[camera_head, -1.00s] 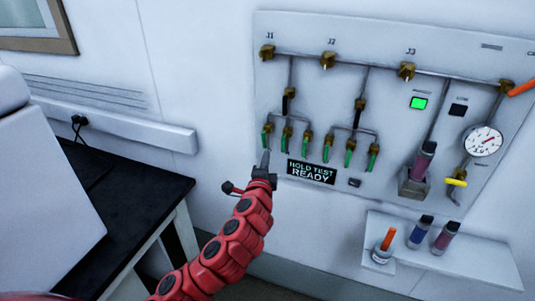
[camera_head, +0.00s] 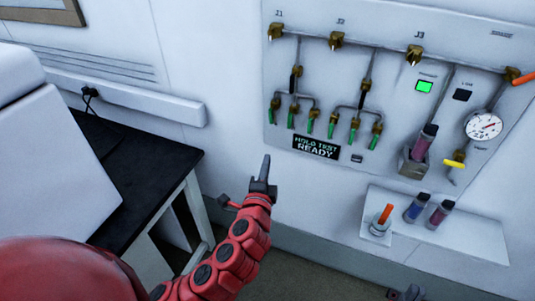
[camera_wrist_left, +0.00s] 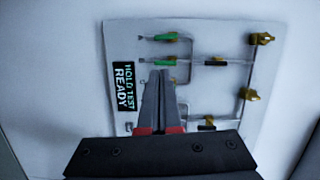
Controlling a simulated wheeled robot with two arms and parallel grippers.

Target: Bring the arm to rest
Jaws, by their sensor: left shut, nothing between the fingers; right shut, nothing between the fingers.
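My left gripper (camera_head: 264,170) points up at the end of my red arm. It is shut and empty, in front of the wall below the valve panel (camera_head: 400,60), apart from it. In the left wrist view its fingers (camera_wrist_left: 160,80) are closed together, with the panel's green-handled valves and sign behind them. A small dark part of my right gripper (camera_head: 410,293) shows at the bottom edge; it is shut, and most of it is hidden.
The display (camera_head: 316,148) reads "HOLD TEST READY" and a green lamp (camera_head: 424,86) is lit. A white shelf (camera_head: 460,235) holds two dark vials and an orange-topped item. A black-topped bench (camera_head: 150,165) stands at left. Open floor lies below the gripper.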

